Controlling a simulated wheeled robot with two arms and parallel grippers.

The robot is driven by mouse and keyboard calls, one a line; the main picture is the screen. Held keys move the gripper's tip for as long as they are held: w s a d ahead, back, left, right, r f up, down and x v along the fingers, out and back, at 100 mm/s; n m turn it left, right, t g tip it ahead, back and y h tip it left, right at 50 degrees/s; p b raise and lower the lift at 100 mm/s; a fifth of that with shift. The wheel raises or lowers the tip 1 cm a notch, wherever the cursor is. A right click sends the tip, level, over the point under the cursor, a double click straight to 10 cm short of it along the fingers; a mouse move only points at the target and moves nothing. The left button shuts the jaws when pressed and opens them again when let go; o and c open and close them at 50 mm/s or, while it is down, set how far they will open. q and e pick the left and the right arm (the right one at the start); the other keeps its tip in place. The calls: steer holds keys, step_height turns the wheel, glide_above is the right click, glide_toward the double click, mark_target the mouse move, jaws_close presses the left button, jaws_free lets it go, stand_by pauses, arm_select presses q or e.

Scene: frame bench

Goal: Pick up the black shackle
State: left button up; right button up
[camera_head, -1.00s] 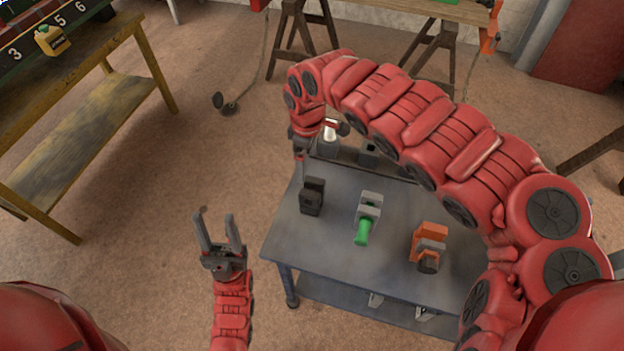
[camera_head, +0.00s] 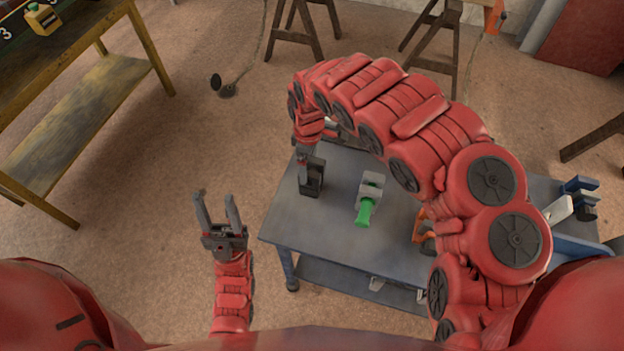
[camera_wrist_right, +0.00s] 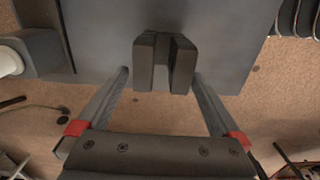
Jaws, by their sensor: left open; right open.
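The black shackle (camera_head: 312,180) stands near the left edge of the blue-grey bench (camera_head: 290,222). In the right wrist view the black shackle (camera_wrist_right: 165,62) shows as two dark upright plates with a gap between them, ahead of the fingers. My right gripper (camera_wrist_right: 162,85) is open, with one finger to each side of the shackle and the near end of the shackle at the fingertips. In the head view my right gripper (camera_head: 306,160) is just above and behind it, partly hidden by my arm. My left gripper (camera_head: 215,205) is open and empty, left of the bench over the floor.
A grey clamp with a green handle (camera_head: 367,200) stands right of the shackle on the bench. An orange piece (camera_head: 420,225) further right is partly hidden by my right arm. A wooden table (camera_head: 80,110) stands at the far left.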

steer(key=shift+s+d+f, duration=0.1)
steer(key=shift+f, duration=0.1)
steer(key=f, duration=0.1)
steer(key=f+p, duration=0.1)
steer(key=f, duration=0.1)
steer(key=shift+s+d+f+p, duration=0.15)
steer(key=shift+s+d+p, duration=0.1)
steer(key=shift+s+p, duration=0.1)
steer(key=shift+w+d+f, duration=0.1)
steer(key=shift+w+f, duration=0.05)
steer(key=shift+f, duration=0.65)
jaws_close()
